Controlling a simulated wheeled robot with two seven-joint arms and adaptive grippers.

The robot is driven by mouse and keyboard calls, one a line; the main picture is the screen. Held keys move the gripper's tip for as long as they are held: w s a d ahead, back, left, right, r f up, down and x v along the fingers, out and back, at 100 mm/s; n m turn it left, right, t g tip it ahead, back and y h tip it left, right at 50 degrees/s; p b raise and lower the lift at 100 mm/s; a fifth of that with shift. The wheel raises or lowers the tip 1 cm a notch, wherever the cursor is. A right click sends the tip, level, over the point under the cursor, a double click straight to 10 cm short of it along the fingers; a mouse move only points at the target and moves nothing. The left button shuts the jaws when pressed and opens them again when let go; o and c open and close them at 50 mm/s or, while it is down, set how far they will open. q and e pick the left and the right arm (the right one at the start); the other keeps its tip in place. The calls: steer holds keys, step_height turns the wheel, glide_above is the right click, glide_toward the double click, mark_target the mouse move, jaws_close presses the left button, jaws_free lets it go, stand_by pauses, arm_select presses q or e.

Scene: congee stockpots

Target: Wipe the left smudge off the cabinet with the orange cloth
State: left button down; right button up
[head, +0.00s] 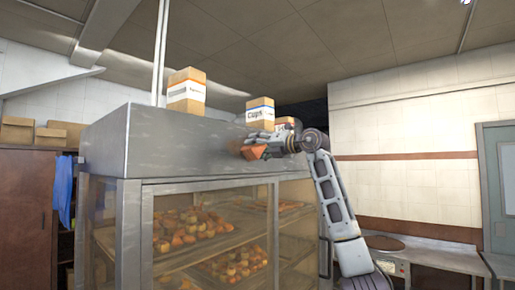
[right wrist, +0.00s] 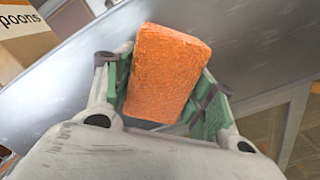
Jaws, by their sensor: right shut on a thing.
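The steel cabinet (head: 165,140) has a wide metal band above glass doors, with trays of food behind the glass. My right gripper (head: 265,149) is at the band's right part, in front of it. It is shut on the orange cloth (head: 252,152), a thick block-like pad. In the right wrist view the cloth (right wrist: 166,70) sits between the green-padded fingers (right wrist: 163,95), close to the metal face; contact cannot be told. A faint brownish smudge (head: 235,144) shows on the band just left of the cloth. Any mark behind the gripper is hidden. My left gripper is not in view.
Cardboard boxes stand on the cabinet top: one at left (head: 187,92), one marked Cups (head: 260,114), and one behind my gripper. In the right wrist view a spoons box (right wrist: 25,42) is at upper left.

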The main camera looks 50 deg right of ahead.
mark_target(253, 146)
steer(key=shift+a, duration=0.15)
steer(key=shift+s+a, duration=0.1)
steer(key=shift+a, duration=1.75)
steer(key=shift+a, duration=0.2)
steer(key=shift+s+a, duration=0.2)
steer(key=shift+a, duration=1.65)
steer(key=shift+s+a, duration=0.15)
steer(key=shift+a, duration=1.85)
steer(key=shift+s, duration=0.25)
